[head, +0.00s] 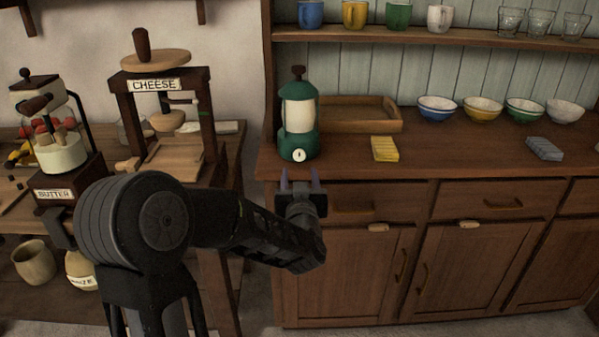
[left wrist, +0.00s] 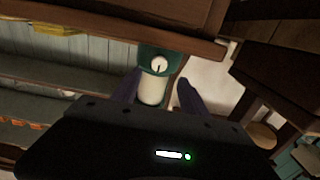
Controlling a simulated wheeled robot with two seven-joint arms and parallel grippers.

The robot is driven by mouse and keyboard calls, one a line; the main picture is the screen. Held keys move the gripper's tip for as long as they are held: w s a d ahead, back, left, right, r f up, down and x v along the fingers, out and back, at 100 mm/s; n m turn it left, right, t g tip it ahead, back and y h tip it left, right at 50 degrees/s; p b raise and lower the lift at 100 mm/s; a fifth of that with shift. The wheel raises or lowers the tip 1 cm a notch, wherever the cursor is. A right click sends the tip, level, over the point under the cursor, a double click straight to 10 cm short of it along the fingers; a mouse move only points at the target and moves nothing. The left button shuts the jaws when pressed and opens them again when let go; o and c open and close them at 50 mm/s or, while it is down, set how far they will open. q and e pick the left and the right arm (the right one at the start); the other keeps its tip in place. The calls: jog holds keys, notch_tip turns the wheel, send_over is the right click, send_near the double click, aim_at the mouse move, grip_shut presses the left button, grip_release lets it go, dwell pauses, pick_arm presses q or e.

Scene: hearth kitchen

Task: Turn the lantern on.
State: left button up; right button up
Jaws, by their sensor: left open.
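The green lantern (head: 299,119) stands upright near the left end of the wooden dresser top, with a pale glass and a brown knob on top. A round white dial (head: 299,155) with a dark mark is on the front of its base. My left gripper (head: 301,178) is open and empty, just in front of and below the dial, apart from it. In the left wrist view the lantern (left wrist: 153,88) shows upside down beyond the fingers, with its dial (left wrist: 159,65) in sight. My right gripper is in neither view.
A wooden tray (head: 396,127) lies behind and right of the lantern. A yellow sponge-like block (head: 384,149) and a grey one (head: 544,149) lie on the dresser top (head: 460,154). Several bowls stand at the back. A cheese press (head: 205,130) stands on the left table.

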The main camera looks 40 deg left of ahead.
aim_at(299, 157)
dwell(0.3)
pick_arm(q)
jog(key=x, duration=0.7)
jog(key=shift+w+a, duration=0.2)
jog(key=shift+w, duration=0.15)
grip_shut()
dwell(0.3)
